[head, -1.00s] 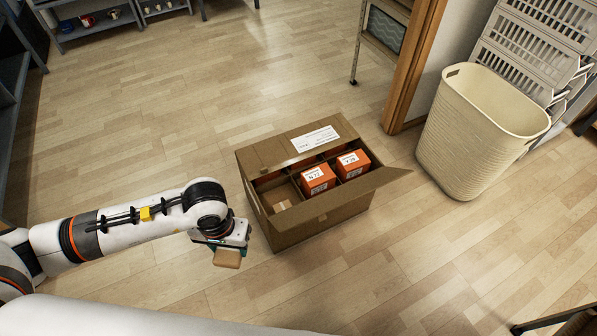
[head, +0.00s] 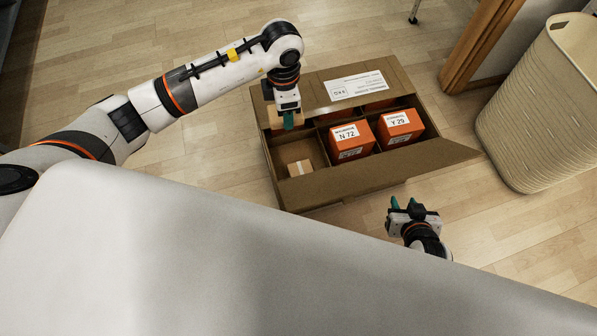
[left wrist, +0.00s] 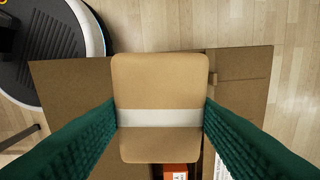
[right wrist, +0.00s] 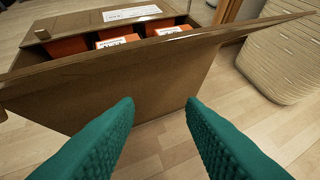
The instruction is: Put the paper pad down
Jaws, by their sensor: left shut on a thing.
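My left gripper (head: 288,120) points down over the left part of the open cardboard box (head: 335,192). In the left wrist view, it is shut on the paper pad (left wrist: 160,82), a tan block with a white band, held between green fingers (left wrist: 160,118). The pad is above the box there; in the head view it is hard to make out. The box has dividers; its front left compartment holds a small tan carton (head: 300,168). My right gripper (head: 404,203) is open and empty in front of the box's right side; its apart fingers show in the right wrist view (right wrist: 160,105).
Orange cartons marked N 72 (head: 351,141) and Y 29 (head: 400,130) fill compartments at the middle and right. More orange shows behind them. A box flap (head: 425,158) sticks out at the front right. A cream basket (head: 545,110) stands at the right.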

